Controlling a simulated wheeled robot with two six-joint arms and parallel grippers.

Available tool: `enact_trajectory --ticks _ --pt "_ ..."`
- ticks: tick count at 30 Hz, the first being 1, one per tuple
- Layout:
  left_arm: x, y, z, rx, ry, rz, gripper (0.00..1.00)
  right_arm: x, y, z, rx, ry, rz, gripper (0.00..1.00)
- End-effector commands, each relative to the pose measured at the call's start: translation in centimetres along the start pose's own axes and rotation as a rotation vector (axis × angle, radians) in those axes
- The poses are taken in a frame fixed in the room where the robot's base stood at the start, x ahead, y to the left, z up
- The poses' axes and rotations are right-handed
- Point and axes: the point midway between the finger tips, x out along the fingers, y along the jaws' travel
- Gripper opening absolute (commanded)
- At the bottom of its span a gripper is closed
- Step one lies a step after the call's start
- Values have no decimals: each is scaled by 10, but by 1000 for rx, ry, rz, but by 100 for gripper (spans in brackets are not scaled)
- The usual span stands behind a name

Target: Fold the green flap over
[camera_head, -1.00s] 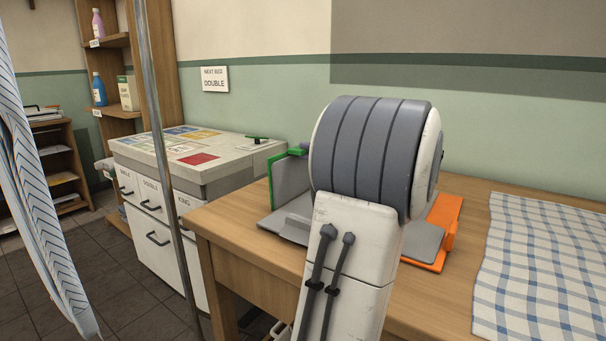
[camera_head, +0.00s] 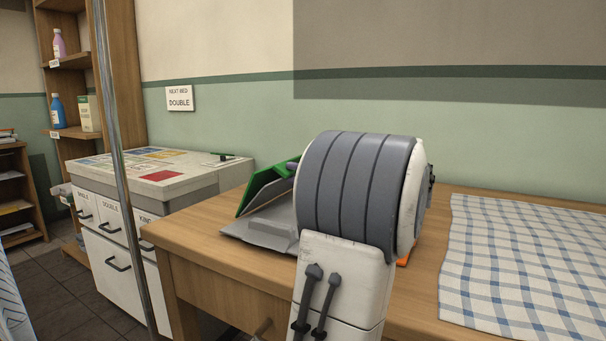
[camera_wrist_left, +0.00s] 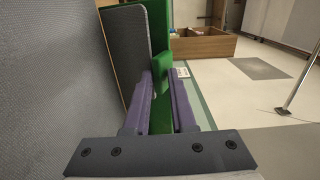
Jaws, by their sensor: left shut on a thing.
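The green flap (camera_head: 268,184) stands at the left of a grey folding board (camera_head: 268,224) on the wooden table and tilts inward over it. It also shows in the left wrist view (camera_wrist_left: 160,30), where a green tab (camera_wrist_left: 161,82) lies between the purple fingers of my left gripper (camera_wrist_left: 160,88). The left gripper is shut on that tab. A bit of the orange flap (camera_head: 405,254) shows at the arm's right. My right gripper is not in view.
A blue-and-white checked cloth (camera_head: 525,262) lies on the table (camera_head: 215,243) to the right. A white drawer cabinet (camera_head: 125,262) with coloured cards on top stands to the left, behind a thin metal pole (camera_head: 118,165). Shelves with bottles stand at the far left.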

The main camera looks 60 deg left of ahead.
Motion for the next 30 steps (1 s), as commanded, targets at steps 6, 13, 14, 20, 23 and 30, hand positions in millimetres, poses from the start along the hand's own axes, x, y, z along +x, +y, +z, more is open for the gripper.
enact_trajectory --ticks 6,13,14,20,23,30 --pt "4 19 2 24 -13 34 0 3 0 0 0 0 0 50" --pt "4 19 2 25 -12 33 43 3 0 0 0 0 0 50" --pt "4 19 2 25 -12 33 45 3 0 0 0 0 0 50" --pt "1 18 1 24 -9 32 45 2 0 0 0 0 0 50" --pt "0 17 1 23 -9 32 45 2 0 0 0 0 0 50" --pt "1 16 1 22 -9 32 45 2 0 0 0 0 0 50"
